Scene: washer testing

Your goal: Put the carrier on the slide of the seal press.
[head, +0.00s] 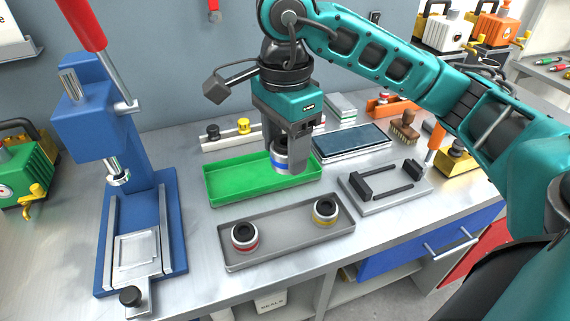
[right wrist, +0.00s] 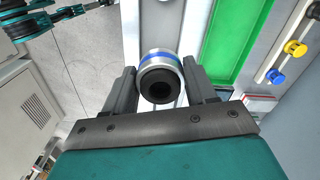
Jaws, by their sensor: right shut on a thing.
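The carrier, a silver cylinder with a blue band (head: 280,160) and a dark hollow end, is between the fingers of my right gripper (head: 284,150). The right wrist view shows the carrier (right wrist: 159,76) with a finger on either side. My right gripper is shut on it and holds it above the bench, in front of the green tray in the picture. The blue seal press (head: 82,125) with a red lever stands at the left. Its slide (head: 137,258), a metal plate with a black front knob, is empty below the ram (head: 117,178). My left gripper is not in view.
A grey tray (head: 285,252) holds a red-banded (head: 245,236) and a yellow-banded cylinder (head: 325,210). Behind it lie a green tray (head: 225,187), a tablet (head: 350,141) and a grey fixture (head: 385,187). Bare bench lies between the press and trays.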

